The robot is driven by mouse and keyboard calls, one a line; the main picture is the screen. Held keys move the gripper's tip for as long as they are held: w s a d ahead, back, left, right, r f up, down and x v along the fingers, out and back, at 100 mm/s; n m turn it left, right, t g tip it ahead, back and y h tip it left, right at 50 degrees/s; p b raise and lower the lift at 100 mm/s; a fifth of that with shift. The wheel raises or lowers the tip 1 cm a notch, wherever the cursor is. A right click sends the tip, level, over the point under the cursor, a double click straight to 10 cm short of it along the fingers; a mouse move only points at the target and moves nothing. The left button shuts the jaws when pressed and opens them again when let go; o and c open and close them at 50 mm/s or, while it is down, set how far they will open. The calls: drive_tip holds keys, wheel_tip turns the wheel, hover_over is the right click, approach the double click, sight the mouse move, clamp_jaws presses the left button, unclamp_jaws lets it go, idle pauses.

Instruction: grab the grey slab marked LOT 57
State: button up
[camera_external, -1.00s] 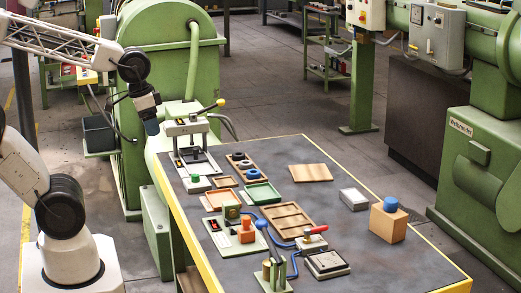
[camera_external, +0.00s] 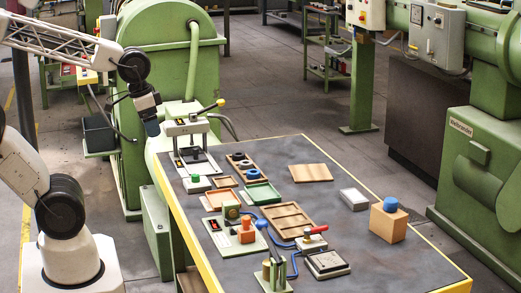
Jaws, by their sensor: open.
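A light grey slab-like block (camera_external: 354,199) lies flat near the right edge of the dark table, beside the wooden block. No LOT 57 marking can be read at this size, so I cannot confirm that it is the named slab. A framed grey plate (camera_external: 327,263) lies near the front of the table, also with no readable marking. My gripper (camera_external: 152,128) hangs above the table's far left corner, well to the left of both and apart from them. It is open, its fingers small and hard to make out.
A wooden block with a blue knob (camera_external: 388,221) stands right of the grey block. A wooden board (camera_external: 310,173), a compartment tray (camera_external: 287,221) and a green-posted fixture (camera_external: 273,274) occupy the table. A stand with a yellow-tipped lever (camera_external: 188,129) rises close to my gripper. The table's right front is clear.

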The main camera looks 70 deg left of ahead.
drive_tip(key=n+g, duration=0.3)
drive_tip(key=n, duration=1.5)
hover_over(354, 195)
drive_tip(key=f, duration=2.2)
drive_tip(key=shift+s+f, duration=0.3)
drive_tip(key=shift+s, duration=0.05)
drive_tip(key=shift+w+f, duration=0.3)
drive_tip(key=shift+f, duration=0.1)
drive_tip(key=shift+f, duration=1.3)
